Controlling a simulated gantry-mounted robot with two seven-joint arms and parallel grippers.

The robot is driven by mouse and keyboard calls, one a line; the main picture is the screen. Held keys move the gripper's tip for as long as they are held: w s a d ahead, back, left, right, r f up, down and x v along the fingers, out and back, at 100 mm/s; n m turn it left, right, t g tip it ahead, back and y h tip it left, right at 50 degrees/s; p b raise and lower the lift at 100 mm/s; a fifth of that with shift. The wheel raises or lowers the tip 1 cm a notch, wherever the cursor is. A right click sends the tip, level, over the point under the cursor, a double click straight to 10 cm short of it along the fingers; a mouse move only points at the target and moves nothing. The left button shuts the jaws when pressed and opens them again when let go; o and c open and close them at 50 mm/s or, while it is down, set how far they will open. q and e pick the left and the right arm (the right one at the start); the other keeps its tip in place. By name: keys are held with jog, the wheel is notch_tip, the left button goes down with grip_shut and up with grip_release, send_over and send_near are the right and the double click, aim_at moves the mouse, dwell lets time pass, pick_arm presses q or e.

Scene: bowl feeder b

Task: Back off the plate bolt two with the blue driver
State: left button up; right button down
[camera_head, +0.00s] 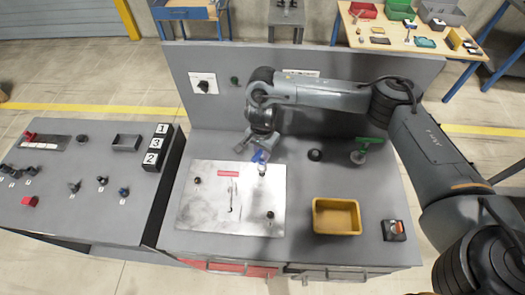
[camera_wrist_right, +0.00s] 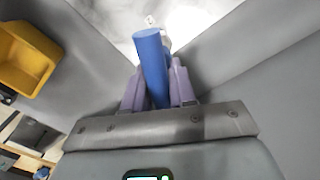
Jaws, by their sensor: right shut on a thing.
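My right gripper (camera_head: 255,153) is over the upper right corner of the metal plate (camera_head: 200,212). It is shut on the blue driver (camera_head: 260,157), whose blue handle (camera_wrist_right: 150,62) stands between the fingers in the right wrist view. Below the driver, a small light-coloured bolt or tip (camera_head: 262,169) shows at the plate's upper right; whether the driver touches it I cannot tell. Dark bolts show at the plate's upper left (camera_head: 197,181) and lower right (camera_head: 270,215). The plate has a red label (camera_head: 228,173) and a slot. My left gripper is not in view.
A yellow bin (camera_head: 336,200) stands right of the plate, with a switch box (camera_head: 394,230) beyond it. A green-handled tool (camera_head: 366,147) and a dark round holder (camera_head: 315,155) are behind. A control console (camera_head: 75,190) is at left. Bare bench lies between bin and tool.

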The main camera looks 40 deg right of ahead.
jog(key=shift+r, duration=0.1)
dwell(0.3)
jog(key=m, duration=0.3)
jog(key=shift+w+d, duration=0.15)
jog(key=m, duration=0.4)
jog(key=shift+w+d+r, duration=0.2)
jog(key=shift+w+d, duration=0.1)
jog(key=shift+w, duration=0.05)
jog(key=r+m+p, duration=0.1)
jog(key=m+p, duration=0.1)
jog(key=m, duration=0.3)
jog(key=r+m+p, duration=0.1)
jog(key=m+p, duration=0.2)
jog(key=m, duration=0.2)
jog(key=r+m+p, duration=0.1)
jog(key=m+p, duration=0.2)
jog(key=m, duration=0.1)
jog(key=shift+a+r+m, duration=0.15)
jog(key=shift+a+m, duration=0.25)
jog(key=shift+s+a+f+p, duration=0.1)
jog(key=shift+s+f+p, duration=0.3)
jog(key=shift+s, duration=0.2)
